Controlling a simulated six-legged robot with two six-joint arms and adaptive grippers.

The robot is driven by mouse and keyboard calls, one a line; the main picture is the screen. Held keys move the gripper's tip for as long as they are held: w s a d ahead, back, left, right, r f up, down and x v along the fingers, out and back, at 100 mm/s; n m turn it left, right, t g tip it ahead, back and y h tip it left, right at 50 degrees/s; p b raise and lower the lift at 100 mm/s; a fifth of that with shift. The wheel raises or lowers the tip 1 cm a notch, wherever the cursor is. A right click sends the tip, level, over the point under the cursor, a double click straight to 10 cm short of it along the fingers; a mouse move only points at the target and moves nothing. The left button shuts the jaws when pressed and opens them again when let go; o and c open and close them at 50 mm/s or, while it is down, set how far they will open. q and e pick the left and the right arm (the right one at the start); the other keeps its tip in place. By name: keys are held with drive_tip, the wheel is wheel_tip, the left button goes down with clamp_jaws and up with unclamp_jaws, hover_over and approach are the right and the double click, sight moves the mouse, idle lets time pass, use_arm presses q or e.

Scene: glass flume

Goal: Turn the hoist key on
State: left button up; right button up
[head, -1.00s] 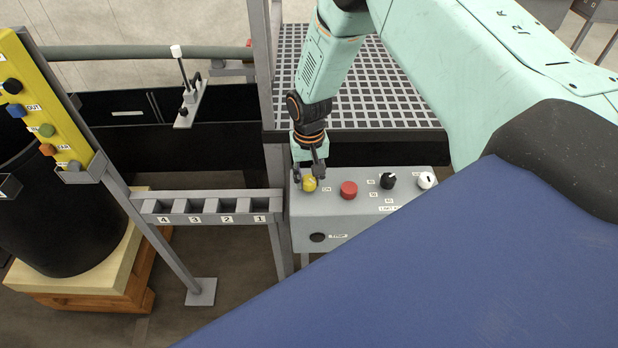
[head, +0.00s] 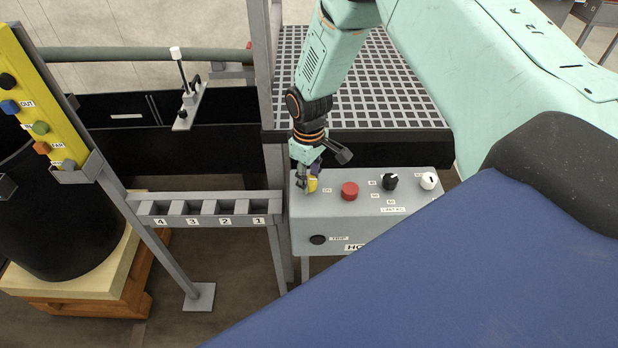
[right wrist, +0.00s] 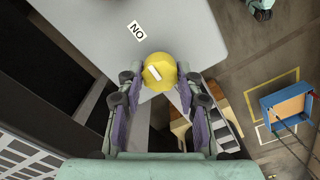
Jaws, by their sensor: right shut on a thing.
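The yellow hoist key (head: 313,184) is a round knob at the left end of the grey control box (head: 365,224). My right gripper (head: 308,180) comes down from above and is shut on it, one finger on each side. In the right wrist view the key (right wrist: 158,72) sits between the fingertips of the gripper (right wrist: 159,80). A white mark on its face lies at a slant and points roughly toward the ON label (right wrist: 137,31). My left gripper is not in view.
The box also carries a red button (head: 349,191), a black knob (head: 390,181), a white knob (head: 428,181) and a dark round fitting (head: 318,239) on its front. A numbered grey rack (head: 207,207) stands left of it. Metal grating (head: 380,90) lies behind.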

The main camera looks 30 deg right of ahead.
sight(309, 179)
drive_tip(key=shift+w+r+n, duration=0.15)
drive_tip(key=shift+w+n, duration=0.1)
drive_tip(key=shift+n, duration=0.15)
drive_tip(key=o, duration=1.1)
drive_tip(key=shift+s, duration=0.2)
drive_tip(key=shift+o, duration=0.2)
wheel_tip(309, 179, up, 12)
